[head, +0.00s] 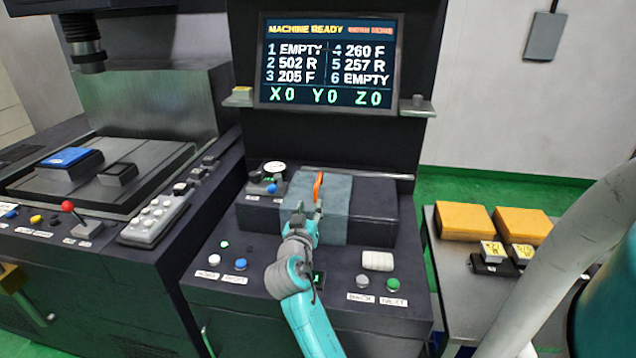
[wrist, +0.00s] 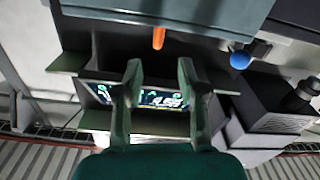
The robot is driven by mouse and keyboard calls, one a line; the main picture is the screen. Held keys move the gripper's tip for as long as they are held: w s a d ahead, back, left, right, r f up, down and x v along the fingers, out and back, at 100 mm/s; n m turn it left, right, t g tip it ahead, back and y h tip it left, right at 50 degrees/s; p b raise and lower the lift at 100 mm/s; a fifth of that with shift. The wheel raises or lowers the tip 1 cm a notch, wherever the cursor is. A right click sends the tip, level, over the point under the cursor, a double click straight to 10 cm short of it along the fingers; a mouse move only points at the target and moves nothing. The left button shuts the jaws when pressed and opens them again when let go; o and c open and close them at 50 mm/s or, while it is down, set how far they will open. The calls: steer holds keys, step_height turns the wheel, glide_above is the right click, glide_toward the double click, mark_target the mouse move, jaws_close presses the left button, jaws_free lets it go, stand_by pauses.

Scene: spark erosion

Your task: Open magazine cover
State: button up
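The magazine cover (head: 335,222) looks like a grey-blue panel on the dark box of the console below the screen, and it appears closed. Its orange handle (head: 318,186) stands up near the cover's middle. In the wrist view the handle (wrist: 159,38) hangs from the edge of the grey-blue cover (wrist: 190,8). My gripper (head: 307,214) is in front of the handle, overlapping the cover in the head view. In the wrist view my gripper (wrist: 159,68) has its two fingers apart, with nothing between them. The handle lies just beyond the fingertips, roughly centred between them.
The screen (head: 328,62) stands behind the box, with small ledges at its sides. Buttons (head: 241,264) and a white roll-like part (head: 377,261) sit on the console front. A side table (head: 470,290) at right holds yellow blocks (head: 466,221). A machine with a joystick (head: 67,206) stands at left.

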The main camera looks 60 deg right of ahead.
mark_target(315, 190)
steer(key=x, duration=1.1)
steer(key=shift+s+d+r, duration=0.1)
steer(key=shift+d+r, duration=0.05)
steer(key=shift+r, duration=0.05)
jaws_close()
